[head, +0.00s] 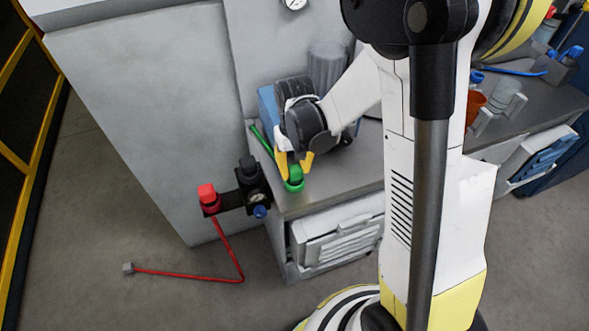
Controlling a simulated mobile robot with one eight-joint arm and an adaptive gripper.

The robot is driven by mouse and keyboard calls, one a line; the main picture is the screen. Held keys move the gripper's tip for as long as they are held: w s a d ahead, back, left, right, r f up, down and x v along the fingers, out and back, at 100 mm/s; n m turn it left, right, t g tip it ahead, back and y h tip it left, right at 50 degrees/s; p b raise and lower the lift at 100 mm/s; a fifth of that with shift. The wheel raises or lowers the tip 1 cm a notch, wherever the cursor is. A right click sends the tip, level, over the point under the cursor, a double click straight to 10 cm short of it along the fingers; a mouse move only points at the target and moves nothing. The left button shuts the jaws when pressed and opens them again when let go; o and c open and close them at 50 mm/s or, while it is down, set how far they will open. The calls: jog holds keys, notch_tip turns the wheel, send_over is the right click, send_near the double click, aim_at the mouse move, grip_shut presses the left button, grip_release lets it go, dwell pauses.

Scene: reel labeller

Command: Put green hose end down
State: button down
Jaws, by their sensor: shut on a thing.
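The green hose end (295,178) is a green fitting at the left front corner of the grey bench top (345,170). My gripper (295,165) has yellow fingers, points down and is shut on the green hose end. A green hose (261,138) runs back along the bench's left edge. The fitting's underside is hard to see, so I cannot tell whether it touches the bench top.
A black bracket with a gauge (256,196) juts from the bench's left side, with a red fitting (208,196) and a blue knob (260,212). A red hose (238,264) hangs to the floor. A clear cylinder (326,68) and blue box (267,106) stand behind my gripper.

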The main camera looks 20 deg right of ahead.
aim_at(295, 168)
jog(key=shift+f, duration=0.25)
jog(key=c, duration=1.1)
grip_release()
jog(key=shift+r, duration=0.1)
jog(key=shift+o, duration=0.2)
notch_tip(295, 168, up, 13)
jog(key=p, duration=0.4)
jog(key=s+r+t, duration=0.7)
jog(key=s+r, duration=0.3)
jog(key=s, duration=0.2)
jog(key=shift+s+r, duration=0.25)
jog(key=shift+s, duration=0.1)
